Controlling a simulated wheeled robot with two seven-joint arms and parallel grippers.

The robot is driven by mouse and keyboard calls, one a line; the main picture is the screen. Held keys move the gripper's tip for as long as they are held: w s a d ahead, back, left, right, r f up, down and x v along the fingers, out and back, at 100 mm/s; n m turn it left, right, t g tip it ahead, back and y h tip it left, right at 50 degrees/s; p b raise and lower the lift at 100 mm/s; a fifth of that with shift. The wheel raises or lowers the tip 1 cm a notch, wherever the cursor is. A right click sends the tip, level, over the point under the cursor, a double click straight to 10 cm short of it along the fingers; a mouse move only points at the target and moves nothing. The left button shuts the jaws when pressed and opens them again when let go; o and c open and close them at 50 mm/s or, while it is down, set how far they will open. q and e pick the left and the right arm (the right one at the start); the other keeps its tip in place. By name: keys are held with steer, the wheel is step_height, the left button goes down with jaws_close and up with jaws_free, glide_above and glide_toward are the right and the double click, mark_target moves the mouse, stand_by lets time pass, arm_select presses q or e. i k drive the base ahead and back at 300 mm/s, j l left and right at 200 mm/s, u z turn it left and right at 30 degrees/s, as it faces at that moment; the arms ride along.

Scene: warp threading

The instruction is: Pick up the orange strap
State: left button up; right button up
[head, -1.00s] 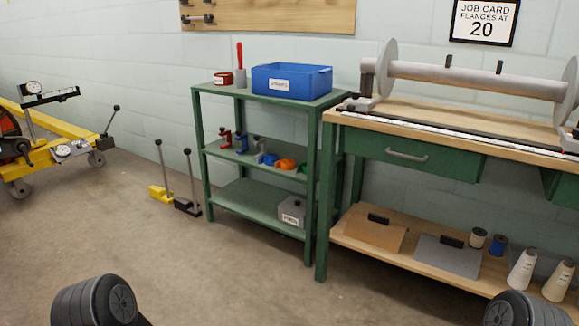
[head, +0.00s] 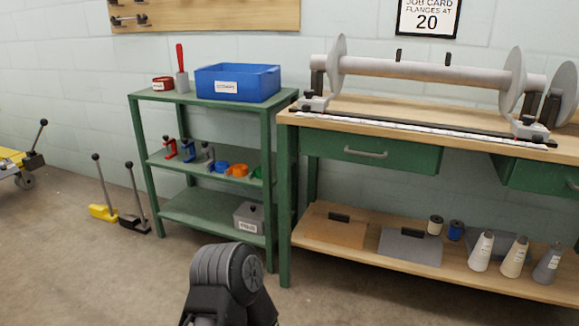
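The orange strap (head: 237,171) looks like a small coiled bundle on the middle shelf of the green rack (head: 202,199). A blue bundle (head: 219,167) lies just left of it and a green one (head: 257,173) just right, partly behind the rack's front post. Neither of my grippers shows in the head view. Only a dark grey rounded part of my own arm rises at the bottom centre, well short of the rack.
Red, blue and grey clamp-like tools (head: 187,150) stand left on the same shelf. A blue bin (head: 238,83) sits on top, a grey box (head: 249,217) below. A workbench (head: 370,155) adjoins on the right. Open floor lies in front; two levers (head: 130,205) stand left.

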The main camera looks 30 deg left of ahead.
mark_target(240, 170)
steer(key=i+j+z, duration=0.1)
steer(key=j+z, duration=0.25)
steer(key=j, duration=0.5)
steer(key=j+z, duration=0.35)
steer(key=j, duration=0.5)
steer(key=k+j+z, duration=0.15)
steer(key=j+z, duration=0.15)
steer(key=j, duration=1.1)
steer(key=k+j, duration=0.15)
steer(key=j, duration=0.9)
steer(key=k+z, duration=0.05)
